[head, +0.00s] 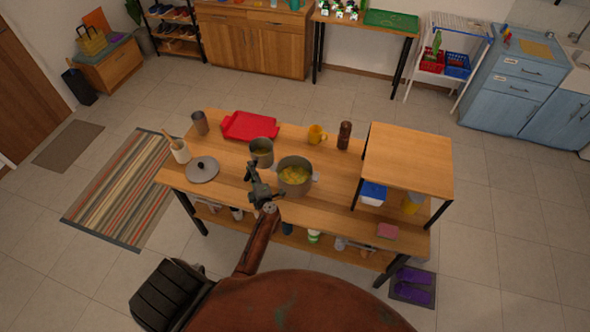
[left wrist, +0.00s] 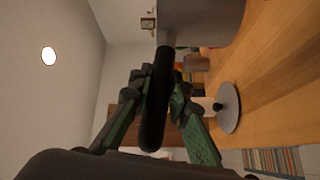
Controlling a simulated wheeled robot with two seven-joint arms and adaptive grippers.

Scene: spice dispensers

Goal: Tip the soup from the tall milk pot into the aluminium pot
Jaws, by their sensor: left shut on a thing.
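The tall grey milk pot (head: 262,150) is near the middle of the table, roughly upright, with yellowish soup inside. Its wall (left wrist: 205,18) fills the top of the left wrist view. My left gripper (head: 257,186) is shut on its dark handle (left wrist: 157,110), with the fingers (left wrist: 155,95) on both sides of it. The wider aluminium pot (head: 294,186) stands just right of the milk pot and holds yellow soup. I cannot tell whether the milk pot touches the table. My right gripper is not in view.
A grey lid (head: 203,172) lies left of the pots, also visible in the left wrist view (left wrist: 229,110). A utensil crock (head: 181,153), grey cup (head: 200,123), red tray (head: 249,125), yellow mug (head: 317,135) and brown mill (head: 344,134) surround them. A raised shelf (head: 408,160) stands right.

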